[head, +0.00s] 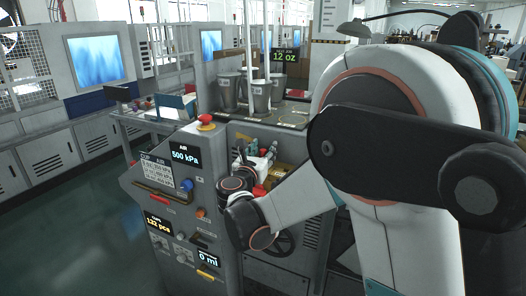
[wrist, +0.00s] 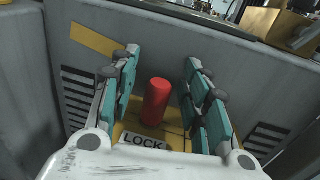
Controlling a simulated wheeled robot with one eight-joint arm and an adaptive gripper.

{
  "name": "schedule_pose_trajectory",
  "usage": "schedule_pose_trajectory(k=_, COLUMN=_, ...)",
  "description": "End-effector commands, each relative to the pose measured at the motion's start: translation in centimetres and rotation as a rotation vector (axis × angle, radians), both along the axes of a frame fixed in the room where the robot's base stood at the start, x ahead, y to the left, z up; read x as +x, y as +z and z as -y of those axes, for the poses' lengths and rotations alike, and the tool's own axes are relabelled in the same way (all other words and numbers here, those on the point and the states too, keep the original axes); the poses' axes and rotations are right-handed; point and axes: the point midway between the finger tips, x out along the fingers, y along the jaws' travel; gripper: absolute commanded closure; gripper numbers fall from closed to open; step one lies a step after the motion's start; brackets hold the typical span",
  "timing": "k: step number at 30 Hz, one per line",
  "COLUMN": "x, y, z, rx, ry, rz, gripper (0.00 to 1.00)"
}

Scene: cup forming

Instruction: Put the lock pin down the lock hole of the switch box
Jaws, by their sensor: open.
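A red lock pin (wrist: 157,101) stands roughly upright in the wrist view. It is on a yellow surface with a plate marked LOCK (wrist: 143,141) just in front of it. My gripper (wrist: 161,58) is open, with one teal-padded finger on each side of the pin. Gaps show between the pin and both fingers, so it is not held. I cannot make out the lock hole or clearly identify the switch box.
A grey control panel (head: 165,222) with buttons and displays stands left of my wrist in the head view. A red mushroom button (head: 206,121) tops it. Metal cups (head: 259,95) stand behind. In the wrist view a grey wall (wrist: 215,52) rises just beyond my fingers.

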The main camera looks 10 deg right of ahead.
Motion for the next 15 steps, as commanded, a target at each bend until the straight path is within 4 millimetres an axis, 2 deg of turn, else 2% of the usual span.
schedule_pose_trajectory(k=4, x=-0.6, y=0.0, z=-0.4, rx=0.000, ry=0.001, rz=0.000, gripper=0.57)
schedule_pose_trajectory(k=7, x=-1.8, y=0.0, z=-1.0, rx=0.000, ry=0.003, rz=0.000, gripper=0.57)
schedule_pose_trajectory(k=15, x=-6.7, y=0.0, z=-3.6, rx=0.000, ry=0.004, rz=0.000, gripper=0.57)
